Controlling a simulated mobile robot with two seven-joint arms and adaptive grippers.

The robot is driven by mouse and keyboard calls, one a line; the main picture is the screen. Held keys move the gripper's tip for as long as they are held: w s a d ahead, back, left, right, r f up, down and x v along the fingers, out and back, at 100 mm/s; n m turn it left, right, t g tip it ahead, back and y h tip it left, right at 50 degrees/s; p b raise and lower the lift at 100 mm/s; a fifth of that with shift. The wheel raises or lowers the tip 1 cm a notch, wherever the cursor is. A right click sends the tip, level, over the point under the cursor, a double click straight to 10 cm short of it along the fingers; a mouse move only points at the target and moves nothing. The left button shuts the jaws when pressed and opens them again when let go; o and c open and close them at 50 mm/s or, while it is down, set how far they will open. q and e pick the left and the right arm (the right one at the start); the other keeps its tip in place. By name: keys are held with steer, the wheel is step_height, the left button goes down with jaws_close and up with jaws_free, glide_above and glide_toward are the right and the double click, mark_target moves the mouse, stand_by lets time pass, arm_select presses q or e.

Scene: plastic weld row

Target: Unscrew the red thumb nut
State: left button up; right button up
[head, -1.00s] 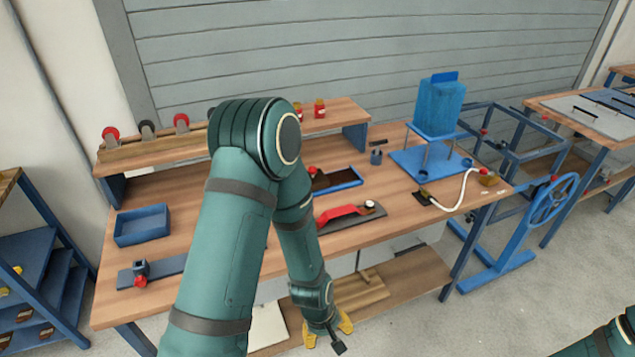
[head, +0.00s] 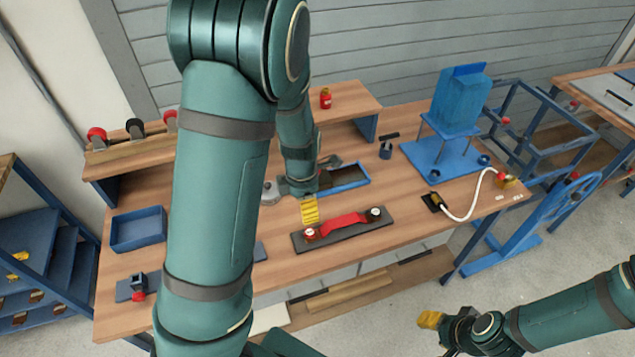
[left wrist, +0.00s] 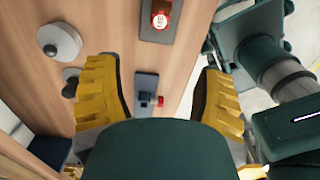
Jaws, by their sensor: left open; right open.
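A red knob (head: 138,296) sits on a small dark block on a dark strip at the bench's front left; it also shows in the left wrist view (left wrist: 159,101), between my fingers' outlines but farther away. A dark plate (head: 345,233) carries a red bar (head: 345,224) with a round red-and-white cap (head: 310,234) at its left end. I cannot tell which red part is the thumb nut. My left gripper (head: 310,211) is open and empty above the bench, just behind the cap. My right gripper (head: 430,320) is open and empty, off the bench's front.
A blue tray (head: 139,229) stands at the left, and another dark-filled blue tray (head: 345,178) lies behind my left gripper. My left arm hides part of the bench.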

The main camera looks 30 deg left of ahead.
mark_target(310, 235)
arm_select(q)
step_height(310, 235, down, 14)
steer(key=b, duration=0.4)
steer(key=shift+w+r, duration=0.1)
stand_by(0.3)
jaws_close()
steer(key=n+p, duration=0.1)
steer(key=n, duration=0.1)
steer(key=n+p, duration=0.1)
steer(key=n, duration=0.1)
steer(key=shift+d+r+n+p, duration=0.2)
steer(key=shift+n+p, duration=0.1)
steer(key=shift+n, duration=0.1)
steer(key=n+p, duration=0.3)
steer(key=n, duration=0.1)
steer(key=n+p, duration=0.3)
steer(key=n, duration=0.1)
steer(key=n+p, duration=0.3)
steer(key=n, duration=0.2)
steer(key=shift+w+d+r, duration=0.1)
steer(key=shift+d, duration=0.25)
steer(key=shift+f+n+p, duration=0.2)
steer(key=shift+n+p, duration=0.2)
steer(key=shift+n, duration=0.4)
steer(key=shift+d, duration=0.1)
